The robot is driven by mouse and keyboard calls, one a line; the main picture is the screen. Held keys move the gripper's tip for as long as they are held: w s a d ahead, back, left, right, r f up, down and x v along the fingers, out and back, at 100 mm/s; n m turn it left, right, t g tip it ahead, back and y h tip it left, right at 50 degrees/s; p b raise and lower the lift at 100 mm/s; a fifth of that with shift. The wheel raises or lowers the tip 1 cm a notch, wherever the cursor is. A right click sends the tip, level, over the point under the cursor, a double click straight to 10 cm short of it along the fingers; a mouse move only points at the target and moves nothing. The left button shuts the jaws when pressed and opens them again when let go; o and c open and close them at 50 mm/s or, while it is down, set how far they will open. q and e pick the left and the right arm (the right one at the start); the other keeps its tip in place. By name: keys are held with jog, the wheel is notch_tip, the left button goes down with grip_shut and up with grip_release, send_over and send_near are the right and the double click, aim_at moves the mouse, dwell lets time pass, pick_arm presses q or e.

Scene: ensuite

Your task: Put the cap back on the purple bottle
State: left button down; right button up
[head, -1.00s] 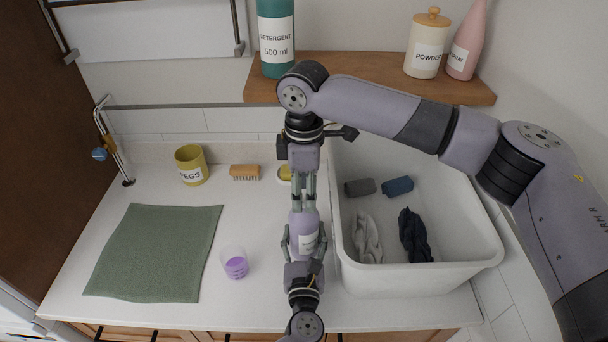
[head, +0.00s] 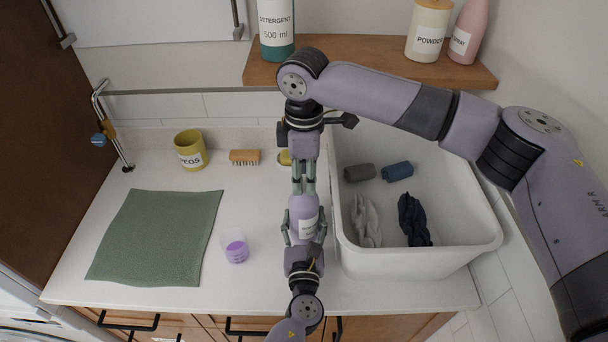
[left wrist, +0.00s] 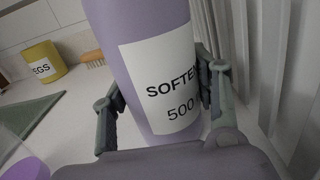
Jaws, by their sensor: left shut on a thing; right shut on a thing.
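The purple bottle (head: 304,210) stands upright on the counter; its white softener label fills much of the left wrist view (left wrist: 160,75). My left gripper (head: 304,226) is shut around the bottle's body, with one finger on each side in the left wrist view (left wrist: 165,100). My right gripper (head: 304,187) points down from above, directly over the bottle's top, and is shut on the cap. The cap itself is hidden between its fingers, so I cannot tell how it sits on the neck.
A white basin (head: 415,262) with cloths stands close on the right. A cup with purple liquid (head: 236,250) stands left of the bottle. A green mat (head: 155,238), yellow peg pot (head: 190,150) and brush (head: 245,157) lie further left. A wooden shelf (head: 370,68) holds several containers behind.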

grip_shut()
jog(key=o, duration=1.1)
grip_release()
notch_tip(320, 180, up, 12)
pick_arm(q)
jog(key=c, duration=0.5)
grip_release()
